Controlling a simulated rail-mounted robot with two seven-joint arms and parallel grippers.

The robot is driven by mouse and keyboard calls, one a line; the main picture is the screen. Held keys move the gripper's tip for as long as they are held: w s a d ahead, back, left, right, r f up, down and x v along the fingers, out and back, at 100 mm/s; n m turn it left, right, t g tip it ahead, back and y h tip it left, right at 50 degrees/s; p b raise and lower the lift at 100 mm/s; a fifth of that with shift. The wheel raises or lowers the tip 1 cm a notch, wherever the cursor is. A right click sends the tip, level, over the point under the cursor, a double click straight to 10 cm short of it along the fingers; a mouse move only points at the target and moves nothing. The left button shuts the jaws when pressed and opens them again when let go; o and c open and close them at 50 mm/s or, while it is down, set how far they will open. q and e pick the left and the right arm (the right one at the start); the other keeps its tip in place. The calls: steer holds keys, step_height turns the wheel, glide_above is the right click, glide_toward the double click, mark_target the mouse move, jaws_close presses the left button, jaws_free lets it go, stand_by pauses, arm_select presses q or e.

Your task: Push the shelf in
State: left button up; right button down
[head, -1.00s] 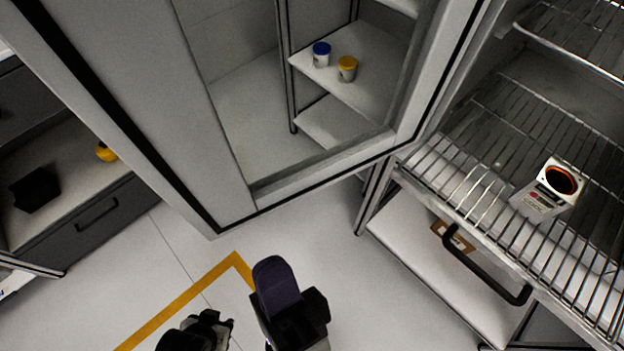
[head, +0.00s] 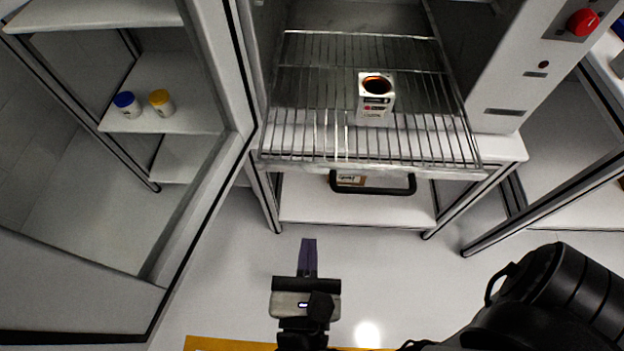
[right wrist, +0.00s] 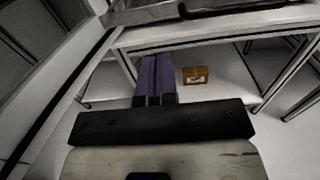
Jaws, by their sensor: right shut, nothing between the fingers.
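The wire shelf (head: 310,138) sticks out of the front of the open cabinet in the head view. A white box with a dark round opening and orange rim (head: 375,98) stands on it. My right gripper (head: 308,258) is in front of and below the shelf, apart from it, over the floor. Its purple fingers are together and empty; they also show in the right wrist view (right wrist: 155,78). My left gripper is not in view.
The open door (head: 205,190) with a glass pane stands at the left. A black handle (head: 372,188) lies below the shelf's front. A lower white shelf (head: 350,208) holds a brown box (right wrist: 195,75). A red button (head: 583,22) is at the upper right.

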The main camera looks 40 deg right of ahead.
mark_target(313, 170)
steer(key=b+x, duration=0.3)
steer(key=x, duration=0.8)
steer(key=shift+w+d, duration=0.25)
steer(key=shift+w+d+b, duration=0.2)
steer(key=shift+d+b, duration=0.05)
steer(key=shift+b, duration=0.05)
